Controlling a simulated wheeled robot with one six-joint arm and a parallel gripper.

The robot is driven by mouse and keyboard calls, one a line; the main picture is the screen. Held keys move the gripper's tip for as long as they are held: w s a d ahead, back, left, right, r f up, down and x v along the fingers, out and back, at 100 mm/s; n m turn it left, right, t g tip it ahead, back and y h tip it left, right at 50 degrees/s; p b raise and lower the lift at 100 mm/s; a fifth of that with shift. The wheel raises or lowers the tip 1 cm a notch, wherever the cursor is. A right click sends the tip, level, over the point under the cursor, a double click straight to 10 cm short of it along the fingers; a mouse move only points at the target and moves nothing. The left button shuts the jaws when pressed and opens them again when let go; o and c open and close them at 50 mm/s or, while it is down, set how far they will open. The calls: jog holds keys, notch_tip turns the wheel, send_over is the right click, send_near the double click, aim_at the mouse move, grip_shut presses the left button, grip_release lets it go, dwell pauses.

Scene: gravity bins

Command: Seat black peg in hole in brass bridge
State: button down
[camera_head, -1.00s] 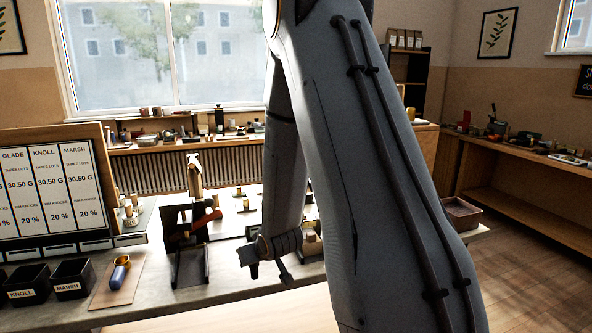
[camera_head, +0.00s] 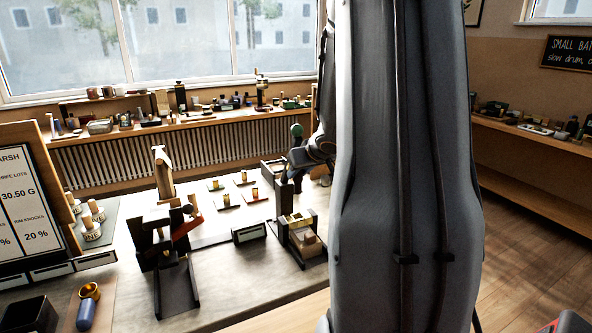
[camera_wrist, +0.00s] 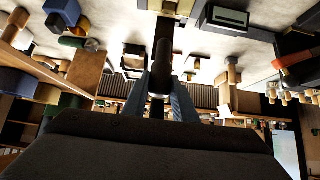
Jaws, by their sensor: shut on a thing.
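My gripper (camera_wrist: 160,92) is shut on the black peg (camera_wrist: 161,55), a dark cylinder that stands out beyond the two blue-grey fingers in the wrist view. In the head view my gripper (camera_head: 291,180) is small, at the end of my arm, above the back of a dark stand. The brass bridge (camera_head: 297,219) appears as a yellow piece across the top of that stand, nearer the camera and below my gripper. The peg and bridge look apart. The hole in the bridge is too small to make out.
A black stand with a red-handled part (camera_head: 187,226) is left of the bridge. A small dark display box (camera_head: 250,232) lies between them. A green knob (camera_head: 297,130) is close to my wrist.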

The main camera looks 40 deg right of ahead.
aim_at(299, 193)
jog(key=shift+a+r, duration=0.1)
jog(key=shift+a, duration=0.05)
jog(key=shift+s+r+p, duration=0.15)
jog(key=shift+p, duration=0.15)
jog(key=shift+f+b, duration=1.75)
jog(key=shift+f, duration=0.7)
jog(key=shift+f, duration=0.1)
jog(key=shift+f+b, duration=0.75)
jog(key=shift+f, duration=0.75)
jog(key=shift+f+b, duration=1.45)
jog(key=shift+f, duration=0.7)
dwell(1.3)
